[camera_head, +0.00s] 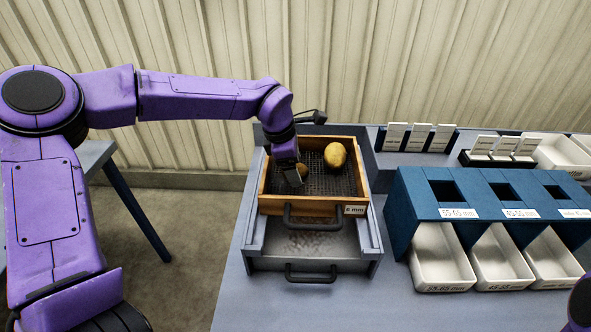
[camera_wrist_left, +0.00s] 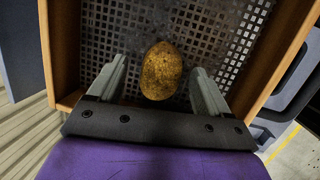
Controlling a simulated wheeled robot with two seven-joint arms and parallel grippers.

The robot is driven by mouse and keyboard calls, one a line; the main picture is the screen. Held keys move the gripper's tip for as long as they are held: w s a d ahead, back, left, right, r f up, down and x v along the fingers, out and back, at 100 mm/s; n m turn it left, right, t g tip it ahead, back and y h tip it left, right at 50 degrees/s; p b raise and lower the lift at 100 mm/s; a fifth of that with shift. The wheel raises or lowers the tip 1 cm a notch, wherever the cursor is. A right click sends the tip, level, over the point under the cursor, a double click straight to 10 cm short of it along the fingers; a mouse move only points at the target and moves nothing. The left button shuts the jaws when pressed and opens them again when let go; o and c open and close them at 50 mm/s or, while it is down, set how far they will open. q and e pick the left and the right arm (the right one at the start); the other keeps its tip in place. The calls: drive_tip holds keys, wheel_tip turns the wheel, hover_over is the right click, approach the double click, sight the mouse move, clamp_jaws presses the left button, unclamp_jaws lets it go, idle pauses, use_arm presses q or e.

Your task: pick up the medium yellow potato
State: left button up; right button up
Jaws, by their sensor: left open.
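A yellow potato (camera_wrist_left: 162,72) lies on the mesh of the wooden sieve tray between the open fingers of my left gripper (camera_wrist_left: 160,88) in the wrist view. In the head view that potato (camera_head: 302,170) is partly hidden by my left gripper (camera_head: 294,180), which reaches down into the tray from the left. A larger yellow potato (camera_head: 335,155) lies on the same mesh to the right, apart from the gripper. My right gripper is not in view; only a bit of purple arm shows at the lower right.
The wooden sieve tray (camera_head: 270,207) has raised walls and a front handle (camera_head: 314,211). A grey drawer (camera_head: 310,262) sits below it. A blue sizing stand (camera_head: 425,212) with several white bins (camera_head: 440,285) stands to the right. Card holders (camera_head: 415,138) stand behind.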

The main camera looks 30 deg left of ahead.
use_arm(q)
drive_tip(key=c, duration=1.2)
drive_tip(key=shift+r, duration=0.1)
wheel_tip(320, 180, up, 3)
drive_tip(key=shift+f+b, duration=0.2)
drive_tip(key=shift+b, duration=0.1)
drive_tip(key=s+d+r+b, duration=0.5)
drive_tip(key=s+d+r, duration=0.2)
drive_tip(key=s+r, duration=0.3)
drive_tip(key=shift+s+d+r, duration=0.15)
drive_tip(key=shift+s+d, duration=0.05)
drive_tip(key=shift+s, duration=0.9)
